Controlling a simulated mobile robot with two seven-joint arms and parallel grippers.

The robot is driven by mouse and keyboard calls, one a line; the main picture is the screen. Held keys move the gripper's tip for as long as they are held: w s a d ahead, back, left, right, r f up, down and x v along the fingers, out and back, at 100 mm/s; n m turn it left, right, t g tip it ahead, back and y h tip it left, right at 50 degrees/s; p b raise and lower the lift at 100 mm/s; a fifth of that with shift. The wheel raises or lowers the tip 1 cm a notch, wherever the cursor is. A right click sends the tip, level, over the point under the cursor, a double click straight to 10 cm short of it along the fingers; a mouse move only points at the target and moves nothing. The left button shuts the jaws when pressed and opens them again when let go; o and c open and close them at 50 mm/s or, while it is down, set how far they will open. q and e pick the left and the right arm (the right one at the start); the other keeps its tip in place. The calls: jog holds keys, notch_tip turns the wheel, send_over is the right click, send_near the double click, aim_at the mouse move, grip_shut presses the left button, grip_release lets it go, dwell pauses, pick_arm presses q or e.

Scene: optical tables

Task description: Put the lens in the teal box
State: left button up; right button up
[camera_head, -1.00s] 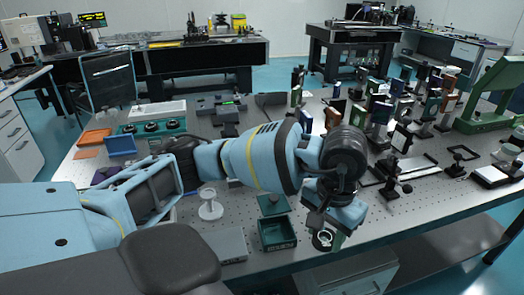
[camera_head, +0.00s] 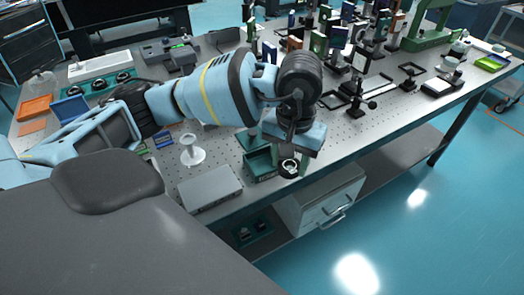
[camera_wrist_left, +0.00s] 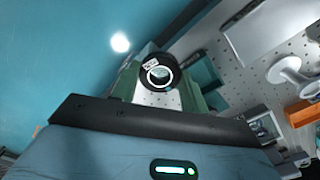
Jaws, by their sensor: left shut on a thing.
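The lens (camera_head: 289,168) is a small round glass in a black ring mount. My left gripper (camera_head: 291,165) is shut on it and holds it just right of the teal box (camera_head: 264,179), by the table's front edge. The box is an open, dark teal tray with a label on its front. In the left wrist view, the lens (camera_wrist_left: 158,75) sits between the green fingers of my left gripper (camera_wrist_left: 158,84), with white marks on its ring. A teal shape, probably the box (camera_wrist_left: 204,72), shows right of it there. My right gripper is not in view.
A grey flat box (camera_head: 210,188) and a white round stand (camera_head: 192,152) are left of the teal box. Several optical mounts crowd the table's back right. An orange tray (camera_head: 35,108) lies far left. Bare perforated table (camera_head: 345,135) shows to the right.

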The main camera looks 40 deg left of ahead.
pick_arm(q)
jog(key=n, duration=0.3)
jog(key=shift+w+d+n, duration=0.3)
jog(key=shift+d, duration=0.05)
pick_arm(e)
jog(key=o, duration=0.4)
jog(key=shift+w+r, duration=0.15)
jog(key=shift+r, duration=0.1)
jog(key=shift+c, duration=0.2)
pick_arm(q)
jog(key=n, duration=0.4)
jog(key=d+n, duration=0.1)
jog(key=shift+w+f+n+p, duration=0.2)
jog(key=shift+w+n+p, duration=0.15)
jog(key=shift+n, duration=0.05)
jog(key=w+d+n+p, duration=0.1)
jog(key=d+n, duration=0.1)
jog(key=n, duration=1.2)
jog(key=w+d+f+n+p, duration=0.1)
jog(key=w+d+n, duration=0.1)
jog(key=n, duration=1.2)
jog(key=shift+d+f, duration=0.3)
jog(key=shift+d, duration=0.4)
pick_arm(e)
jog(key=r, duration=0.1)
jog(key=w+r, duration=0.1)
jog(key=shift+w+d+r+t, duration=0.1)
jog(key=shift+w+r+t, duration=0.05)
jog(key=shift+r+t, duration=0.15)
